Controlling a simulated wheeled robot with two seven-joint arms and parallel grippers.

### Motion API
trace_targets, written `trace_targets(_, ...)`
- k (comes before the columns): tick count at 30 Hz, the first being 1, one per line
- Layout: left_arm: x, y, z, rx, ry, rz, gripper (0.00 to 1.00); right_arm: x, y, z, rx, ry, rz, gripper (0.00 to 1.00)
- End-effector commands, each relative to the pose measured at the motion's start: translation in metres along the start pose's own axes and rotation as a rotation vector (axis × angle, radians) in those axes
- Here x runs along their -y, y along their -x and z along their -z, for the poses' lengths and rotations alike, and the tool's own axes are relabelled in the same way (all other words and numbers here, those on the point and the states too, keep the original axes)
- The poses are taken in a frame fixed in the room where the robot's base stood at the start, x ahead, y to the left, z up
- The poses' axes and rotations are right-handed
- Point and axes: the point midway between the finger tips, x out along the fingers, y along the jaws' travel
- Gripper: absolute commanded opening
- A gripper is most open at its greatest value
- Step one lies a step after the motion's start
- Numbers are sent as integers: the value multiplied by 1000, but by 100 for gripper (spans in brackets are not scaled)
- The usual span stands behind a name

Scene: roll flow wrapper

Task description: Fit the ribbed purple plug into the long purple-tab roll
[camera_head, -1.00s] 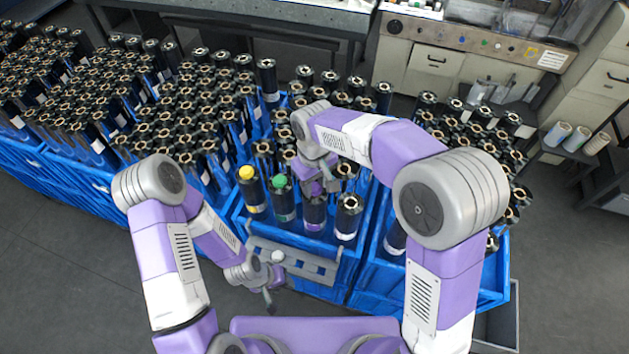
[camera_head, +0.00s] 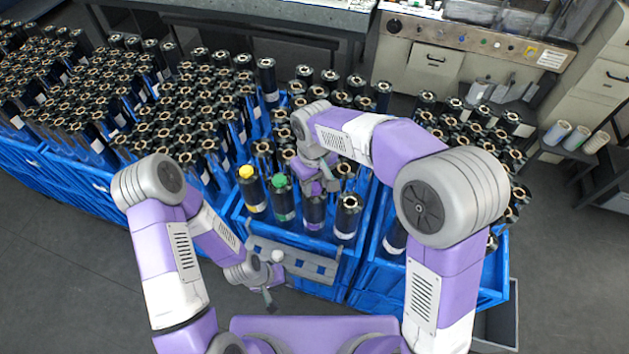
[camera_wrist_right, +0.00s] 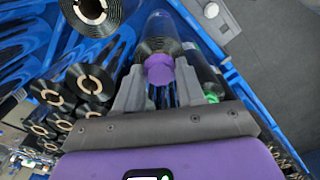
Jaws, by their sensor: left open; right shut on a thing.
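The ribbed purple plug (camera_wrist_right: 160,70) is between the fingers of my right gripper (camera_wrist_right: 158,76), which is shut on it. In the right wrist view the plug overlaps the near end of a dark roll (camera_wrist_right: 158,28); I cannot tell whether it has entered the core. In the head view my right gripper (camera_head: 318,188) is over the top of the purple-tab roll (camera_head: 314,212), which stands in the front row of the blue crate. The roll's top is hidden by the gripper. My left gripper (camera_head: 268,298) is open and empty, low in front of the crate.
Rolls with a yellow plug (camera_head: 246,172) and a green plug (camera_head: 280,181) stand to the left. An open-core roll (camera_head: 348,215) stands to the right. A grey holder (camera_head: 300,262) with a white knob (camera_head: 277,256) is on the crate (camera_head: 345,268) front.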

Motion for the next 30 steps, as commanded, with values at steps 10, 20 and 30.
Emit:
trace_targets(10, 0, 1, 0, 0, 0, 0, 43, 0, 0, 0, 1, 0, 0, 11)
trace_targets(20, -1, 4, 0, 0, 0, 0, 43, 0, 3, 0, 0, 0, 0, 11)
trace_targets(30, -4, 12, 0, 0, 0, 0, 43, 0, 13, 0, 0, 0, 0, 11)
